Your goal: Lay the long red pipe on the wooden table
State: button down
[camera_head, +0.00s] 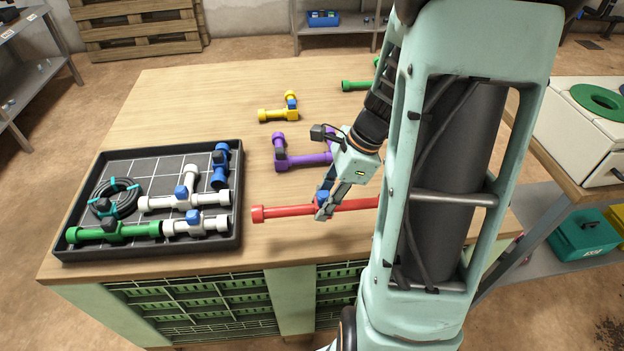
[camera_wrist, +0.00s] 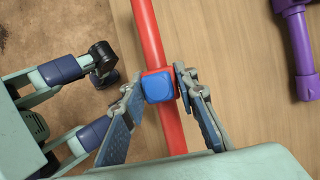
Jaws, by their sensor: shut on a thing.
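The long red pipe (camera_head: 285,211) carries a blue block near its middle and lies level near the front edge of the wooden table (camera_head: 215,100). My gripper (camera_head: 323,207) is shut on the red pipe at the blue block. In the wrist view, the gripper fingers (camera_wrist: 160,88) stand on both sides of the blue block, and the red pipe (camera_wrist: 149,35) runs between them. The pipe's right part is hidden behind my arm in the head view. I cannot tell whether the pipe touches the table or is slightly above it.
A black tray (camera_head: 240,205) with white, green and blue pipe parts stands at the left. A purple pipe (camera_head: 303,161) lies just behind the red pipe. A yellow pipe (camera_head: 277,114) and a green pipe (camera_head: 356,85) lie farther back. The back left tabletop is clear.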

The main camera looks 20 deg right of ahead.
jog(key=d+f, duration=0.1)
jog(key=w+d+f, duration=0.1)
jog(key=f, duration=0.1)
jog(key=shift+w+d+f+b, duration=0.1)
jog(key=shift+d+f+b, duration=0.15)
jog(key=shift+d+b, duration=0.1)
jog(key=shift+d+f+b, duration=0.1)
jog(key=shift+f+b, duration=0.2)
jog(key=shift+f, duration=1.3)
jog(key=shift+f, duration=0.2)
jog(key=c, duration=1.5)
grip_release()
jog(key=shift+c, duration=0.2)
jog(key=shift+r, duration=0.1)
